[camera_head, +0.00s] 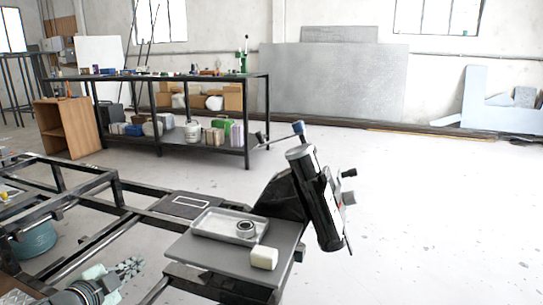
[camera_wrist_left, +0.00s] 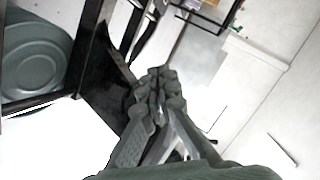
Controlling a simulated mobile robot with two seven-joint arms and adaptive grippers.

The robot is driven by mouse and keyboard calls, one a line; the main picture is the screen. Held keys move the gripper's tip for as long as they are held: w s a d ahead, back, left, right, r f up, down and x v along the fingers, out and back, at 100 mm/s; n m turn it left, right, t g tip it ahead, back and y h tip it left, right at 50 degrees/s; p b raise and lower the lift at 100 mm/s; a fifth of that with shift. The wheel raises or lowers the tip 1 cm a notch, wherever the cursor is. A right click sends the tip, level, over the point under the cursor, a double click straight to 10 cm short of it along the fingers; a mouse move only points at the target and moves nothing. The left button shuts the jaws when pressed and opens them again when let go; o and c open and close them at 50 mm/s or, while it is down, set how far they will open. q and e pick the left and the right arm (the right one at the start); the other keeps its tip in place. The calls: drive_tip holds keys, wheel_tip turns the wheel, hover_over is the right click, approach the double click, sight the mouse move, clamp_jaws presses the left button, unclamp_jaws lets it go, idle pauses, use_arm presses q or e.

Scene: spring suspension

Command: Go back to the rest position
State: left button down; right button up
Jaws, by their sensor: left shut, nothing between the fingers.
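My left gripper (camera_head: 131,267) is at the lower left of the head view, beside the dark metal frame and left of the grey work plate (camera_head: 190,255). In the left wrist view its fingers (camera_wrist_left: 160,82) are pressed together with nothing between them. No part of my right gripper shows in either view. A metal tray (camera_head: 207,226) lies on the plate, with a round metal ring part (camera_head: 245,229) in it. A cream block (camera_head: 264,258) sits on the plate at the front right of the tray, apart from my left gripper.
A black device (camera_head: 322,200) stands tilted at the plate's right back. A dark flat panel with a white outline (camera_head: 183,204) lies behind the tray. A teal round container (camera_head: 35,241) is under the frame at left. A workbench (camera_head: 180,77) stands behind; the floor at right is clear.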

use_arm(q)
drive_tip(key=s+a+f+n+g+y, duration=0.35)
drive_tip(key=s+a+f+y, duration=0.2)
drive_tip(key=s+a, duration=0.45)
drive_tip(key=s+a+f+n+g+y, duration=0.2)
drive_tip(key=s+a+f+g+y, duration=0.4)
drive_tip(key=s, duration=0.7)
drive_tip(key=s+d+f+n+h, duration=0.2)
drive_tip(key=d+f+h, duration=0.2)
drive_tip(key=d+f, duration=0.3)
drive_tip(key=s+d+f+n+g+h+p, duration=0.1)
drive_tip(key=s+d+f+n+h, duration=0.2)
drive_tip(key=d+f, duration=0.5)
drive_tip(key=shift+s+d+h, duration=0.3)
drive_tip(key=shift+d+h, duration=0.35)
drive_tip(key=shift+d, duration=2.05)
use_arm(e)
drive_tip(key=shift+a+f, duration=0.2)
drive_tip(key=shift+f, duration=1.35)
